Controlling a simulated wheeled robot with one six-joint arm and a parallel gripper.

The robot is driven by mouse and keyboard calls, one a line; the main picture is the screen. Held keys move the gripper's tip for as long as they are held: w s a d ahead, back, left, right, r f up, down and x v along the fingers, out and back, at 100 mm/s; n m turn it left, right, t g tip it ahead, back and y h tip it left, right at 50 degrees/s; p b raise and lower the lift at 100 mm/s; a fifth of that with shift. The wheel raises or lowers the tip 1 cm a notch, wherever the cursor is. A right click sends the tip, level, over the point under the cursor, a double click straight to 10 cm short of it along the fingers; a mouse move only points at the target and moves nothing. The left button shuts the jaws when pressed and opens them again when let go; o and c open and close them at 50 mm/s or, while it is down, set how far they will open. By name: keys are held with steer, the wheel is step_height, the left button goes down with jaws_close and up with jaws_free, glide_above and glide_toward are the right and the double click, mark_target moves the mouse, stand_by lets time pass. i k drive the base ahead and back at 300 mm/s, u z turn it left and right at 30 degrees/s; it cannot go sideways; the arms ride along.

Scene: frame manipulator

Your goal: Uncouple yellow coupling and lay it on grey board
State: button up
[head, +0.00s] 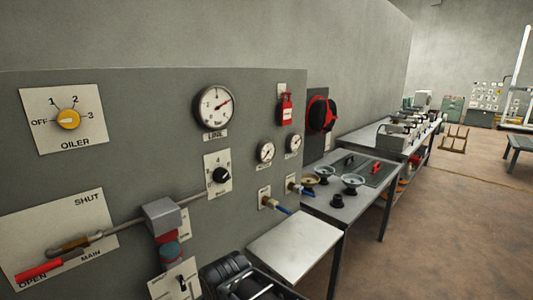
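Two small fittings sit low on the right part of the grey panel. The nearer fitting (269,203) has a brass-yellow body with a blue piece slanting down to the right. The farther fitting (293,187) also shows brass and blue. They are too small to tell which is the yellow coupling or how it is joined. A pale grey board (295,248) lies flat below them, bare on top. A darker grey board (375,172) lies on the table behind, with red and black handled items on it. My gripper is not in view.
The panel (140,180) carries gauges, a yellow oiler knob (68,119) and a red-handled lever (40,269) that sticks out. A dark ribbed object (228,270) stands at the bottom edge.

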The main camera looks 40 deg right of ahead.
mark_target(272, 204)
steer(key=z, duration=0.6)
steer(key=k, duration=0.65)
steer(key=z, duration=0.6)
steer(key=i, duration=1)
steer(key=u, duration=0.55)
